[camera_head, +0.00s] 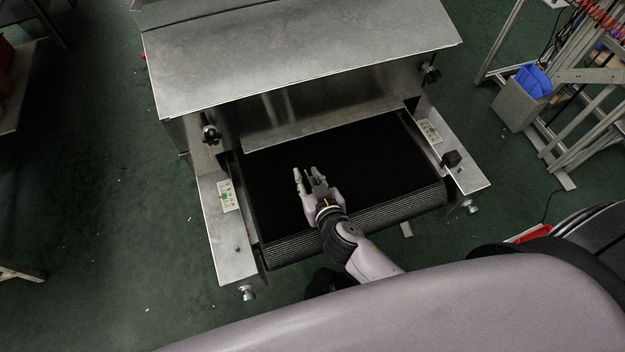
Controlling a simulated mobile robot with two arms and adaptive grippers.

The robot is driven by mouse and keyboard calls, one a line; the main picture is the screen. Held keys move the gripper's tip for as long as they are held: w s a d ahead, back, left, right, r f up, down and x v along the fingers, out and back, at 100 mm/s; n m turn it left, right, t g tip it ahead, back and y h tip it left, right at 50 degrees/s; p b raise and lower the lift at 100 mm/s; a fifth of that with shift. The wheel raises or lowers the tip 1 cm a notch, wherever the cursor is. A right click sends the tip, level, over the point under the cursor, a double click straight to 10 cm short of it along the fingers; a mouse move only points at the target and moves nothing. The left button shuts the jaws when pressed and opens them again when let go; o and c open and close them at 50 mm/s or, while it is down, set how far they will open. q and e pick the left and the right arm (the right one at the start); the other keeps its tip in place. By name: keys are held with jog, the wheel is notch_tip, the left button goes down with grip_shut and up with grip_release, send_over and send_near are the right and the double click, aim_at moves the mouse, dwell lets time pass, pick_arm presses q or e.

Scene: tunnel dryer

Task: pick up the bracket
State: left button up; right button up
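My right gripper (306,174) is over the black conveyor belt (380,150) of the tunnel dryer, near the middle of the belt. Its two pale fingertips stand apart, with dark belt showing between them. I cannot make out a bracket on the belt; the area by the fingers is dark and small. How high the fingertips are above the belt is hard to tell. My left gripper is not in view.
The dryer's metal hood (300,55) slopes over the far end of the belt. Metal side plates (228,240) with control panels and knobs flank it. A frame with a grey bin (518,105) holding something blue stands at right. Green floor (90,200) is open at left.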

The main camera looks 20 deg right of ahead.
jog(key=shift+c, duration=0.2)
grip_shut()
dwell(0.5)
